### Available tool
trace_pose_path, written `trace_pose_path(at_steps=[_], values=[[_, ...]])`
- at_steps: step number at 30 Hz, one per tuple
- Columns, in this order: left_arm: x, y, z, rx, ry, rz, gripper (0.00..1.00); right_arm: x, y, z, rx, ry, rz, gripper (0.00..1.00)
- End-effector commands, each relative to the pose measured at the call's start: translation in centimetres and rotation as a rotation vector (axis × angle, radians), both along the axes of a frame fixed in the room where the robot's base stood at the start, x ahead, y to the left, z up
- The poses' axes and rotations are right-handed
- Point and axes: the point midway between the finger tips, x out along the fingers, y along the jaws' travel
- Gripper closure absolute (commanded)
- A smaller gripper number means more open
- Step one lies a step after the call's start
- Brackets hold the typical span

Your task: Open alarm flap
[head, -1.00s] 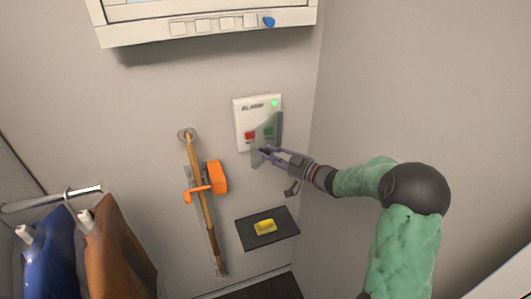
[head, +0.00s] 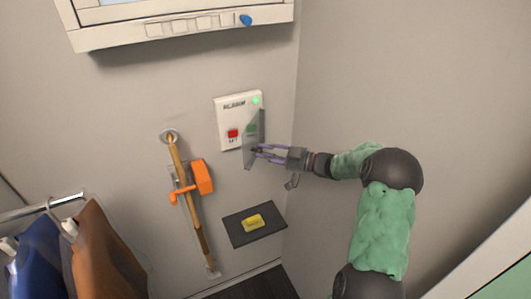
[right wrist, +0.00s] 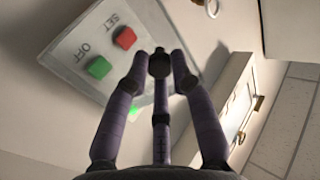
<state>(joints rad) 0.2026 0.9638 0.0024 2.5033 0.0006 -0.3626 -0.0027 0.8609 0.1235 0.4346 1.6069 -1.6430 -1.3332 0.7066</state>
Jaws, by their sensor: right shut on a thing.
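The alarm panel (head: 226,116) is a white box on the wall with a lit green light, a red button (head: 233,133) and a green button partly behind the flap. Its clear grey flap (head: 248,161) stands out from the panel, swung open toward the right. My right gripper (head: 256,150) is shut on the flap's free edge, reaching in from the right. In the right wrist view the fingers (right wrist: 158,65) come together in front of the panel (right wrist: 85,55), with SET and OFF beside its buttons; the flap is hard to make out there. My left gripper is out of view.
A wooden pole with an orange clamp (head: 203,177) is on the wall to the left. Jackets (head: 100,255) hang at lower left. A side wall stands close on the right.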

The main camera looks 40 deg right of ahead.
Motion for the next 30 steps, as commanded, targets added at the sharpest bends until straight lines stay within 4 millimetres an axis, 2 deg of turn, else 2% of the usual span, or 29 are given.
trace_pose_path(at_steps=[1,3,12,16,20,30], values=[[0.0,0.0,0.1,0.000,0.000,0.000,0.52,0.1,-0.3,1.0,-0.007,-0.019,-0.006,0.70],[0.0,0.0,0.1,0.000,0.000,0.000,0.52,0.1,-0.3,1.0,-0.008,-0.017,-0.006,0.51],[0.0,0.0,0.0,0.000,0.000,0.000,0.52,0.1,-0.1,0.4,-0.003,-0.008,-0.003,0.51],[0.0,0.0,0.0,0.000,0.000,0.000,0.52,0.1,-0.1,1.0,-0.004,-0.009,-0.003,0.51],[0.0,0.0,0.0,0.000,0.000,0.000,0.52,0.1,-0.1,2.7,-0.006,-0.011,-0.003,0.51],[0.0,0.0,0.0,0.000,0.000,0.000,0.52,0.1,-0.2,8.6,-0.007,-0.012,-0.003,0.51]])
